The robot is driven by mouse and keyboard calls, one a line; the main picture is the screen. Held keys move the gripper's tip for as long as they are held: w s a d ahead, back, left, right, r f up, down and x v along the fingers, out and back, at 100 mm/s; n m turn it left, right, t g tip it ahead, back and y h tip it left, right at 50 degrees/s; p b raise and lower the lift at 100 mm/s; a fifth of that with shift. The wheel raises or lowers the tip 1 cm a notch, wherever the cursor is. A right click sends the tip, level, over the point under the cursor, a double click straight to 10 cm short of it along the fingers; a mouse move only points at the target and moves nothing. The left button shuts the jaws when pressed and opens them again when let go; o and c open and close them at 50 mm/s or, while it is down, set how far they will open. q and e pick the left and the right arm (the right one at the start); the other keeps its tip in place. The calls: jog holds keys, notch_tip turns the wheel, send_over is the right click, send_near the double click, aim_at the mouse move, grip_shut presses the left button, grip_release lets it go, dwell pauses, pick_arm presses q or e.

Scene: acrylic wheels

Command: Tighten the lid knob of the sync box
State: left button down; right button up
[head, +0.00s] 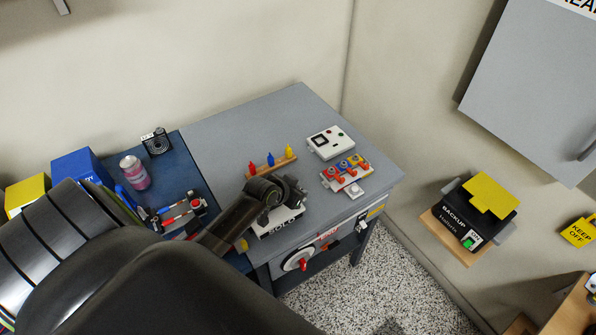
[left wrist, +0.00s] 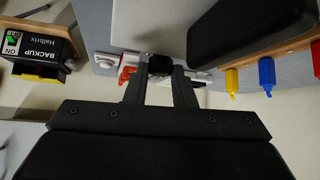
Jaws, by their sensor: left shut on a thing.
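The white box (head: 270,226) with dark lettering, which I take to be the sync box, stands near the front edge of the grey table. My left gripper (head: 284,193) is over it and hides most of its top. In the left wrist view my left gripper (left wrist: 160,70) is shut on a small black piece (left wrist: 160,63), which looks like the lid knob. The fingers hide part of it, and I cannot tell how tight it sits. My right gripper is not in view.
A wooden rack with red, blue and yellow pegs (head: 270,166) stands behind the box. A white panel (head: 331,142) and a board with coloured clips (head: 347,172) lie to the right. A can (head: 134,172) stands on the blue mat. The table's back is clear.

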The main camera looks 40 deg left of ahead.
pick_arm(q)
jog(key=m+h+b, duration=0.2)
jog(key=m+b, duration=0.1)
jog(key=m+g+h+b, duration=0.1)
jog(key=b, duration=0.1)
jog(key=shift+a+f, duration=0.25)
jog(key=shift+a, duration=0.05)
jog(key=shift+r+m+g+h+b, duration=0.25)
jog(key=shift+m+h+b, duration=0.25)
jog(key=shift+m+b, duration=0.5)
jog(key=c, duration=1.5)
grip_release()
